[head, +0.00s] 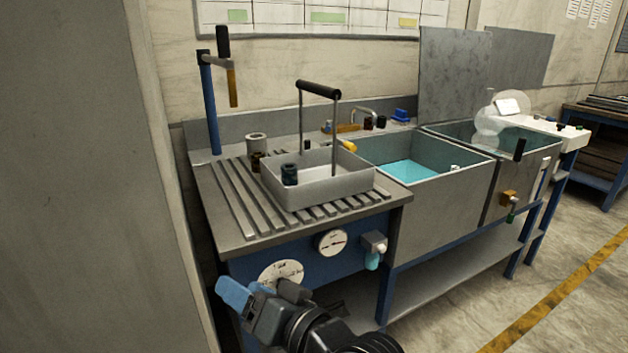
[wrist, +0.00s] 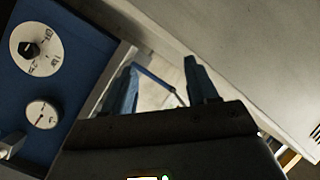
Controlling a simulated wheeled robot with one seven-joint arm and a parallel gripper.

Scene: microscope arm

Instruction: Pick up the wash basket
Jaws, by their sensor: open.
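The wash basket (head: 322,186) is a grey open tray with a tall wire handle topped by a black grip (head: 318,90). It sits on the ribbed drainboard, left of the sinks, with a dark cylindrical part (head: 289,174) inside. My gripper (head: 236,292) is low in front of the bench, below the drainboard and apart from the basket. In the wrist view its two blue fingers (wrist: 160,88) are spread with nothing seen held between them. The basket cannot be made out in the wrist view.
A blue post with a lever (head: 210,100) stands at the drainboard's back left. A sink with blue liquid (head: 410,170) is to the right. A grey wall is at left.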

